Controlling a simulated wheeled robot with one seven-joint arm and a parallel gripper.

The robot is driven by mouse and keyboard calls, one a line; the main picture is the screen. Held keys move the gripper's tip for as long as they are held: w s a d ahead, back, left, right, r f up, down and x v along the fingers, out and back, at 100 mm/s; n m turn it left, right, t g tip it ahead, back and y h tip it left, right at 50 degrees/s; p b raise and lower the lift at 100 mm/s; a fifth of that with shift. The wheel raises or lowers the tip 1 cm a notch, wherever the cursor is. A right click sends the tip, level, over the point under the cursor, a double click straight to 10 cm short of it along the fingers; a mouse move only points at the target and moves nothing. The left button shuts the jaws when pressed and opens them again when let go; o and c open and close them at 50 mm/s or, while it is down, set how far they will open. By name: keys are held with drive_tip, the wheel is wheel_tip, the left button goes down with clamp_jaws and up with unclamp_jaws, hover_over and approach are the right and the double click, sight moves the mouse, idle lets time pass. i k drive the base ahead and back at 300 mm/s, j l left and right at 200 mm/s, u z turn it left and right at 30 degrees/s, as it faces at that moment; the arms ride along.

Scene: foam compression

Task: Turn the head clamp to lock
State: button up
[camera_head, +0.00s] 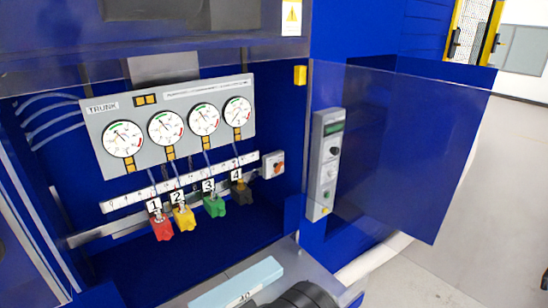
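I cannot single out a part that is clearly the head clamp. Several small coloured handles hang in a row below the gauge panel: red (162,229) marked 1, yellow (184,218) marked 2, green (214,205) marked 3 and a dark one (241,192) marked 4. An orange-red rotary knob (279,168) sits on a small grey box right of them. My gripper's fingers are not in view. A dark rounded part cut off at the bottom edge may belong to my arm; it is apart from the handles.
A grey panel (185,96) carries several round gauges. A clear door (395,150) stands open at right, beside a grey control box (324,165). A pale blue block (240,284) lies at the bottom on a grey surface. Open floor (490,230) shows at far right.

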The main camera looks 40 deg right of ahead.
sight(277, 167)
drive_tip(key=l+u, duration=0.3)
drive_tip(key=k+l+u, duration=0.15)
drive_tip(key=l+u, duration=0.15)
drive_tip(key=k+l+u, duration=0.1)
drive_tip(key=l+u, duration=0.2)
drive_tip(key=l, duration=0.15)
